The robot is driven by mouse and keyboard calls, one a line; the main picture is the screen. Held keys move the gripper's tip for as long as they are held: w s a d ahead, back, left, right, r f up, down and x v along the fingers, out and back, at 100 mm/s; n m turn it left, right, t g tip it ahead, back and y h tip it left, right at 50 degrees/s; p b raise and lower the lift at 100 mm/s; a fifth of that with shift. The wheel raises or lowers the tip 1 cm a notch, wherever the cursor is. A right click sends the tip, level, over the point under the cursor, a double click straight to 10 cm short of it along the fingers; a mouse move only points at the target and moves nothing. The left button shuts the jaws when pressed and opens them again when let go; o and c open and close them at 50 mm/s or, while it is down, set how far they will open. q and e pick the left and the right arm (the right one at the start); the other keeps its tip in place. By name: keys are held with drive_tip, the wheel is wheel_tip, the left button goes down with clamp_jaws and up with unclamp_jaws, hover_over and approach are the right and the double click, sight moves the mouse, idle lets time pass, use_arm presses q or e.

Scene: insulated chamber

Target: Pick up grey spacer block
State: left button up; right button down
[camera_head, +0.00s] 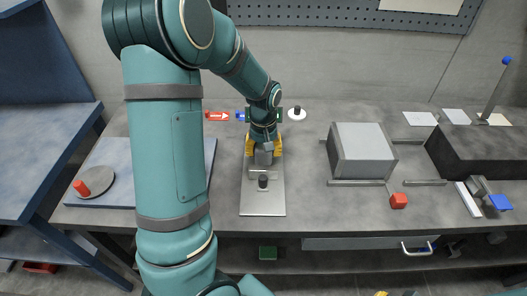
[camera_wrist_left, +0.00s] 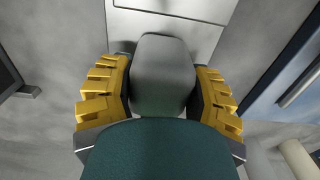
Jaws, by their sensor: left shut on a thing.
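The grey spacer block (camera_head: 263,158) shows between the yellow fingers of my left gripper (camera_head: 264,148), above the far part of a pale metal plate (camera_head: 262,206). In the left wrist view a grey, rounded piece (camera_wrist_left: 162,75) fills the space between the yellow-padded fingers (camera_wrist_left: 162,95). The left gripper is shut on the block. Whether the block touches the plate cannot be told.
A black knob (camera_head: 263,181) stands on the plate just in front of the gripper. To the right are a grey box (camera_head: 362,150), a red cube (camera_head: 398,201) and a dark block (camera_head: 480,150). A blue-grey board (camera_head: 120,158) with a red cylinder (camera_head: 82,188) lies left.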

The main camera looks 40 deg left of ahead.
use_arm(q)
drive_tip(key=shift+r, duration=0.15)
